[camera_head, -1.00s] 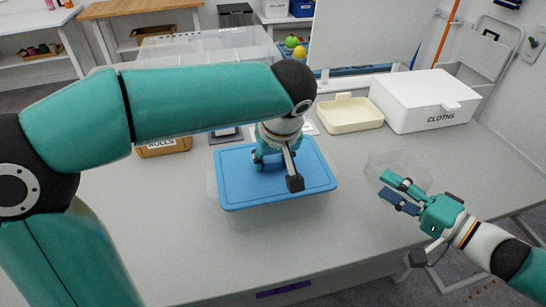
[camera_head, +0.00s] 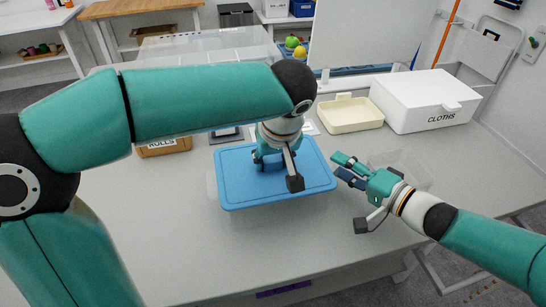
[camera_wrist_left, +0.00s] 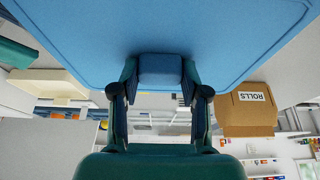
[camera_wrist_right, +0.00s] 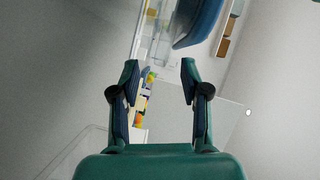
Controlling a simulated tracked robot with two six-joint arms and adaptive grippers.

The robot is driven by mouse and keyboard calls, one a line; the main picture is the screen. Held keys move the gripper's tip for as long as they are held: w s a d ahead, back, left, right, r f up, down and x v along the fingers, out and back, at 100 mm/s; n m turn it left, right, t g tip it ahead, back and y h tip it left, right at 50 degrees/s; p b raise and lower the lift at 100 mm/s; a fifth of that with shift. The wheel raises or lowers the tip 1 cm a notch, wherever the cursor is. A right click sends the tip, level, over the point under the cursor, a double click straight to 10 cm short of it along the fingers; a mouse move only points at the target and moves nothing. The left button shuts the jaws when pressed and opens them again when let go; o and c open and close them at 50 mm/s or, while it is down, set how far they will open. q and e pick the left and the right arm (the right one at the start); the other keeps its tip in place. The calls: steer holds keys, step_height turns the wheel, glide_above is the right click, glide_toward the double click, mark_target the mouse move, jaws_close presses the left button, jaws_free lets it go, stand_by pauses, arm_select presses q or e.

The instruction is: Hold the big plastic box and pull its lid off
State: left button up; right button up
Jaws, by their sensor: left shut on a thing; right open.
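The big plastic box (camera_head: 212,184) is clear and stands on the grey table, with its blue lid (camera_head: 240,188) on top. My left gripper (camera_head: 272,163) is over the lid's middle, pointing down. In the left wrist view its fingers are shut on a blue grip block (camera_wrist_left: 160,72) of the lid (camera_wrist_left: 75,35). My right gripper (camera_head: 345,167) is open and empty, just right of the box and apart from it. The right wrist view shows the lid's edge (camera_wrist_right: 197,22) and the box's clear wall (camera_wrist_right: 150,30) ahead of the open fingers.
A small clear tray (camera_head: 410,165) lies beside my right gripper. A cream tray (camera_head: 348,116) and a white CLOTHS box (camera_head: 425,103) stand behind, to the right. A ROLLS box (camera_head: 163,147) is at the back left. The table's front (camera_head: 190,255) is clear.

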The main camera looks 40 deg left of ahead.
steer(key=shift+x, duration=0.8)
jaws_close()
steer(key=shift+f, duration=0.15)
stand_by(0.5)
jaws_free()
steer(key=shift+v, duration=1)
